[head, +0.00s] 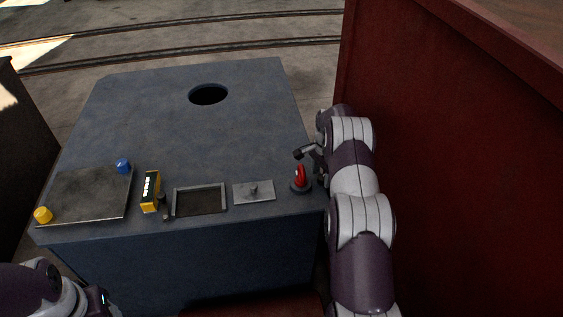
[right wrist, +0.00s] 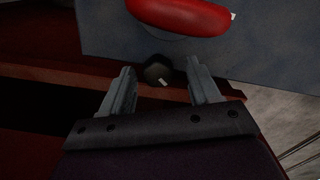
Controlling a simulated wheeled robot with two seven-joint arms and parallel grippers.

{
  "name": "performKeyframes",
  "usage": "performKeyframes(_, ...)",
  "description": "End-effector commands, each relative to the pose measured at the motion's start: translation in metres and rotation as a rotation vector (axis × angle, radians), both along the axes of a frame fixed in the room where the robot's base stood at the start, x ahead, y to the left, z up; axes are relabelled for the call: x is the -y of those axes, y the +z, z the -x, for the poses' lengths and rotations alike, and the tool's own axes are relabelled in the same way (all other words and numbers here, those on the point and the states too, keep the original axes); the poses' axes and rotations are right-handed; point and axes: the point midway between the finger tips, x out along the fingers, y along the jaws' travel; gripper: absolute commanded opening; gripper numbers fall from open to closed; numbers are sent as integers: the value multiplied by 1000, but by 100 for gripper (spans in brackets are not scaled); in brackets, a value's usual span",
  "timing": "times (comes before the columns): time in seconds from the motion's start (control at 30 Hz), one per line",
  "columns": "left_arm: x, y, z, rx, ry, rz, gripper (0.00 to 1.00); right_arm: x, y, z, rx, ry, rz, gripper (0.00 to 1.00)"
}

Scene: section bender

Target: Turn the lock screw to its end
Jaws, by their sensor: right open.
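The lock screw appears to be a small black knob (right wrist: 155,74) with a white mark, seen in the right wrist view just below a red handle (right wrist: 182,14). My right gripper (right wrist: 160,66) is open, its two fingers on either side of the knob with a gap at each side; I cannot tell how deep the knob sits between them. In the head view the red handle (head: 301,176) stands on a dark round base at the bench's right edge. My right wrist is folded down beside it; the fingertips and knob are not clear there. Only part of my left arm shows at bottom left.
The blue-grey bench (head: 200,135) has a round hole (head: 208,95) and a clear back half. Along its front lie a dark plate (head: 90,195), a yellow device (head: 150,191), a framed tray (head: 200,187) and a small metal plate (head: 243,195). A red wall (head: 455,150) stands close right of my arm.

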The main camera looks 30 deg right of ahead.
Motion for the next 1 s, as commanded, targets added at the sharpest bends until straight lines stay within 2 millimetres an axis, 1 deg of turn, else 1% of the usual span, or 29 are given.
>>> performKeyframes(0.03,0,6,0,0,0,0,54,0,3,0,-1,-109,0,61)
performKeyframes(0.1,0,11,0,0,0,0,54,0,3,0,-2,-283,0,61)
performKeyframes(0.3,0,26,0,1,0,0,54,1,6,0,1,-765,0,61)
performKeyframes(0.33,0,22,0,1,0,0,54,1,15,-1,5,-757,1,61)
performKeyframes(0.47,0,18,0,0,0,0,54,1,50,-1,4,-752,1,61)
performKeyframes(0.5,0,38,0,-2,0,0,54,1,71,0,1,-751,0,61)
performKeyframes(0.57,0,52,0,0,0,0,54,1,89,0,0,-751,0,61)
performKeyframes(0.6,0,68,0,0,0,0,54,1,105,0,-1,-751,0,61)
performKeyframes(0.73,0,104,0,1,0,0,54,0,140,0,-1,-750,-1,61)
performKeyframes(0.77,0,107,-1,2,0,0,54,-1,144,0,-1,-739,-1,61)
performKeyframes(0.8,0,92,-1,3,0,0,54,-13,137,0,3,-667,0,61)
performKeyframes(1.0,0,89,0,0,0,0,54,-59,165,7,19,-350,3,61)
